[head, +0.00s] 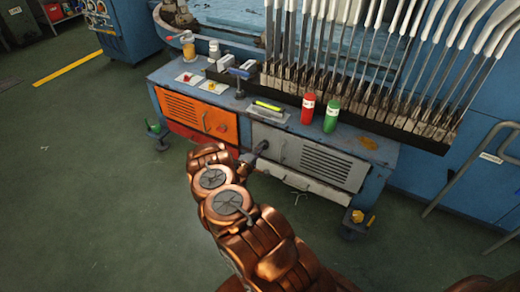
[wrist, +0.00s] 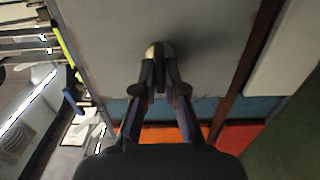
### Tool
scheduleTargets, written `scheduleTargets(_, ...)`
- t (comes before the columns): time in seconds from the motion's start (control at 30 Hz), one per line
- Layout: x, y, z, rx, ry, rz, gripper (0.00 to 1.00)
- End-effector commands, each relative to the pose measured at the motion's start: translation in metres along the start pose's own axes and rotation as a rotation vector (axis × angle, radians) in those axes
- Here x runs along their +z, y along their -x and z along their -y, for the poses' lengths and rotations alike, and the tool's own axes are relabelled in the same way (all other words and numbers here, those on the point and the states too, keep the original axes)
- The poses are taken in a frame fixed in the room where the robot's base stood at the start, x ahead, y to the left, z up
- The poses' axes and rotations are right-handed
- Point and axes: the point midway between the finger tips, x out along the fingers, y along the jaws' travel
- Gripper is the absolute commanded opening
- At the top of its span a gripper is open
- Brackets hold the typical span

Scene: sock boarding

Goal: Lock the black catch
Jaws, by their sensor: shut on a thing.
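My gripper (head: 258,150) is at the left part of the grey door (head: 325,163) on the front of the blue bench. In the wrist view the fingertips (wrist: 160,75) are shut on a small dark piece, the black catch (wrist: 159,73), against the grey door face. A pale rounded metal part (wrist: 153,50) shows just past the fingertips. The fingers hide much of the catch, so I cannot tell its exact turn. The grey door appears closed, flush with the bench front.
A rack of white boards (head: 390,60) stands behind.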

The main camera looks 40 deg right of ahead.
Motion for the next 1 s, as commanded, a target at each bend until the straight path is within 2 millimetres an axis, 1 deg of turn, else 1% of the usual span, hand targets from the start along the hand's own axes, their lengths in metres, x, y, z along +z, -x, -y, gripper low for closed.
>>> scheduleTargets(0.03,0.0,-0.003,-0.002,0.005,-0.003,0.002,0.13)
scheduleTargets(0.2,0.0,-0.002,-0.002,0.004,-0.003,0.002,0.31)
scheduleTargets(0.27,0.0,-0.002,-0.002,0.004,-0.003,0.001,0.35)
scheduleTargets(0.83,-0.001,0.001,0.0,0.001,-0.001,-0.001,0.35)
scheduleTargets(0.93,-0.002,0.007,0.0,-0.001,-0.002,-0.002,0.35)
scheduleTargets(1.0,-0.002,0.016,0.0,-0.001,-0.002,-0.002,0.35)
